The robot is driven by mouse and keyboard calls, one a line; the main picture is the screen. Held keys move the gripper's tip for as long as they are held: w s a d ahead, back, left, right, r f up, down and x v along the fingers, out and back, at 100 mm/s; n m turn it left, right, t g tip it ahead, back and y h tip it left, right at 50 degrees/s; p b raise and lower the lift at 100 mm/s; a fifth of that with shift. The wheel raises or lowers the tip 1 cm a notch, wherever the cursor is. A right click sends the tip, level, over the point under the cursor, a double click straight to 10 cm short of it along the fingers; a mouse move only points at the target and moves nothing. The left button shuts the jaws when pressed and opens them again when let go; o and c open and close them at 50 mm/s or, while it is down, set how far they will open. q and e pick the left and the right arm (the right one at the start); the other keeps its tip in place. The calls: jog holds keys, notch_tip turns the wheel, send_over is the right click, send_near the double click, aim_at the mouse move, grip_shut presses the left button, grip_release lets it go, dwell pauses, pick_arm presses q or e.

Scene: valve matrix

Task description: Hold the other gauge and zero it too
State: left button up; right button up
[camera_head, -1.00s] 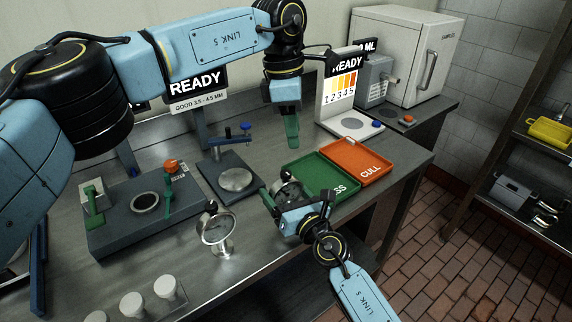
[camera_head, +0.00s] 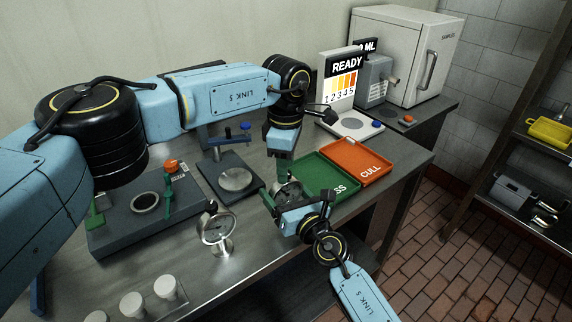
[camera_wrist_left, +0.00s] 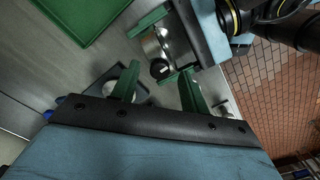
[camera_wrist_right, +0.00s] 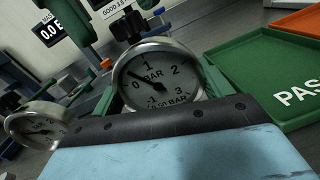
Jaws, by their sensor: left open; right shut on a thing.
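My right gripper (camera_head: 276,198) is shut on a round silver gauge (camera_wrist_right: 158,78) just left of the green tray. In the right wrist view its white dial faces me, marked in bar, with the needle at the upper left near 0. A small black knob (camera_wrist_left: 159,69) on this gauge shows in the left wrist view. My left gripper (camera_head: 284,168) is open, pointing down close above the held gauge, its fingers apart and empty. A second gauge (camera_head: 216,228) stands upright on the bench to the left; it also shows in the right wrist view (camera_wrist_right: 38,125).
The green PASS tray (camera_head: 322,172) and orange CULL tray (camera_head: 358,160) lie to the right. A grey fixture (camera_head: 150,222) and a plate stand (camera_head: 230,180) are on the left. White cups (camera_head: 132,305) stand at the front. A READY display (camera_head: 345,80) is behind.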

pick_arm(q)
jog(key=shift+f, duration=0.3)
grip_shut()
